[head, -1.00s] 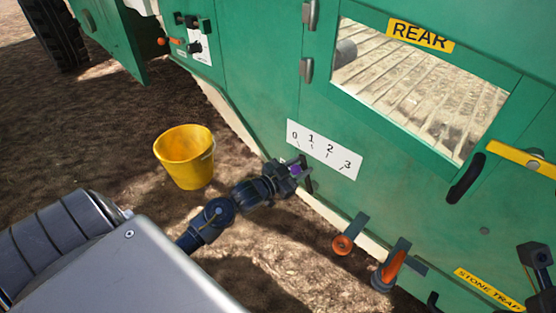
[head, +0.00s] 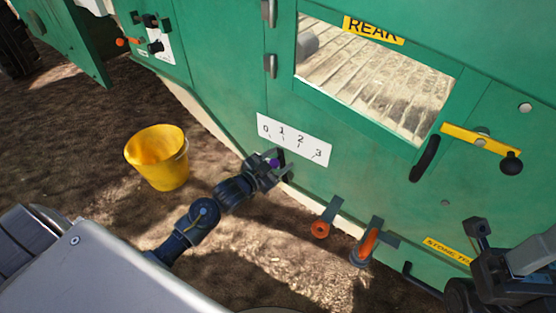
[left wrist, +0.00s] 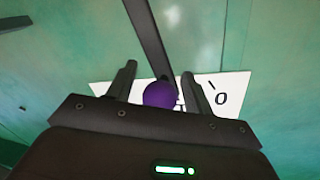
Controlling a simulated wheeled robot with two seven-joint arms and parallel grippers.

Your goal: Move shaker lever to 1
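The shaker scale is a white plate (head: 295,139) marked 0, 1, 2, 3 on the green machine wall. The shaker lever's purple knob (head: 273,162) is just below the plate's left part. My left gripper (head: 280,164) is at the knob. In the left wrist view the purple knob (left wrist: 160,95) sits between the two fingers (left wrist: 160,88), with small gaps showing, and a dark lever bar (left wrist: 150,40) runs up behind it. The 0 shows right of the fingers; which mark the lever points to is unclear. My right gripper (head: 478,230) is at the lower right, its fingers unclear.
A yellow bucket (head: 160,160) stands on the soil left of my left arm. Orange-ended handles (head: 321,228) (head: 366,243) stick out from the wall to the right. A yellow bar with a black knob (head: 511,162) is farther right.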

